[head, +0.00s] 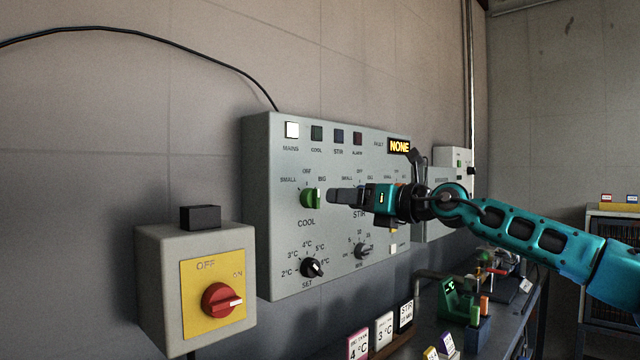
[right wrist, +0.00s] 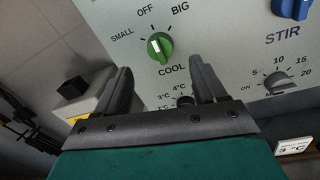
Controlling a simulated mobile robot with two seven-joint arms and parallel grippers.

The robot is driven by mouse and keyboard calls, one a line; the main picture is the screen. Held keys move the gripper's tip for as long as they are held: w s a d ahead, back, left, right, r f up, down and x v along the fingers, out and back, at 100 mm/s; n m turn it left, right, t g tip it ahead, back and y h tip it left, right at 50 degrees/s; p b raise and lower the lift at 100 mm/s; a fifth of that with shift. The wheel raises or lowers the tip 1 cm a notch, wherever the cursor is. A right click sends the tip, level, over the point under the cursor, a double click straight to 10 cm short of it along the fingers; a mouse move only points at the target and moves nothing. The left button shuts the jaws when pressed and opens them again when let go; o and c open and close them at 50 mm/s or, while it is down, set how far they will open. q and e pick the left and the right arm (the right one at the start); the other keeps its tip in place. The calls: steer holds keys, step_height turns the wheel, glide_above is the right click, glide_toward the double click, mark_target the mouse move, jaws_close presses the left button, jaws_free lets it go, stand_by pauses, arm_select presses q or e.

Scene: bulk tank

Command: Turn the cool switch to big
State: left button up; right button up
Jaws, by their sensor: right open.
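The cool switch is a green knob (head: 311,197) on the grey control panel (head: 262,215), marked SMALL, OFF and BIG. It also shows in the right wrist view (right wrist: 160,47), where its white mark points up and slightly left, roughly toward OFF. My right gripper (head: 333,196) comes in from the right, just right of the knob in the head view. In the right wrist view the gripper (right wrist: 161,66) has its fingers apart and empty, with the knob beyond and between the tips. I see no contact. My left gripper is not in view.
A black SET knob (head: 312,267) sits below the cool switch, and a MIN knob (head: 363,251) to its right. The blue STIR knob (right wrist: 291,8) shows in the right wrist view. A yellow-faced box with a red switch (head: 222,300) stands out at the left.

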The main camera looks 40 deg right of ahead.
mark_target(319, 197)
steer(key=w+p, duration=0.1)
steer(key=w, duration=0.1)
steer(key=w+p, duration=0.2)
steer(key=w+a+p, duration=0.1)
steer(key=w+p, duration=0.1)
steer(key=w, duration=0.1)
steer(key=shift+w+a, duration=0.1)
steer(key=shift+w, duration=0.15)
steer(key=shift+c, duration=0.4)
steer(key=c, duration=1)
steer(key=shift+p, duration=0.3)
